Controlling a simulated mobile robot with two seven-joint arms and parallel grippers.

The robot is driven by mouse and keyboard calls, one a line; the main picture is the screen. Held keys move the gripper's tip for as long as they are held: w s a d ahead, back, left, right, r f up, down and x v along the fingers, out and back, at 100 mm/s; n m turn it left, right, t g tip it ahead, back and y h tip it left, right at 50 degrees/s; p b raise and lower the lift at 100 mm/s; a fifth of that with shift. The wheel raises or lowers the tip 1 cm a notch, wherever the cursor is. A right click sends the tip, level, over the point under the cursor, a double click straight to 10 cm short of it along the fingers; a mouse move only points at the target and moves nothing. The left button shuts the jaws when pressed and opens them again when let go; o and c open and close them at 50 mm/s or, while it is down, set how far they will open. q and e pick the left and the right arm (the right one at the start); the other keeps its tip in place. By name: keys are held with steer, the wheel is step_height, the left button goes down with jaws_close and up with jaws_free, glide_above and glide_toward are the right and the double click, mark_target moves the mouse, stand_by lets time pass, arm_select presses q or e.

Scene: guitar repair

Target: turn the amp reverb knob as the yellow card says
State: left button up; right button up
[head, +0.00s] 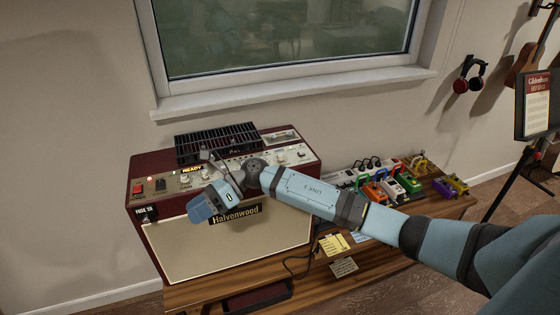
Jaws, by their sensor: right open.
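The amp (152,223) is a dark red box with a cream grille, a "Halvenwood" plate and a light control panel along its upper front. Several small pale knobs (281,158) show on the panel; the lettering is too small to tell which is reverb. My right gripper (212,160) is open in front of the panel's middle, with its fingers toward the panel; it hides part of the knob row. I cannot tell whether it touches a knob. My left gripper is out of view.
A black slatted rack (190,148) and a small meter (281,136) are on the amp's top. Several coloured pedals (405,181) stand on the wooden bench (225,292) to the right. Blue and cream cards lie near the yellow one. My right forearm crosses above the bench.

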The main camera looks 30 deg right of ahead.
steer(key=w+d+n+h+b, duration=0.2)
steer(key=w+d+n+h, duration=0.3)
steer(key=d, duration=0.4)
steer(key=n+h+b, duration=0.1)
steer(key=h+b, duration=0.1)
steer(key=h, duration=0.8)
glide_toward(280, 155)
step_height(280, 155, down, 9)
steer(key=shift+w+d, duration=0.1)
steer(key=shift+w, duration=0.05)
jaws_close()
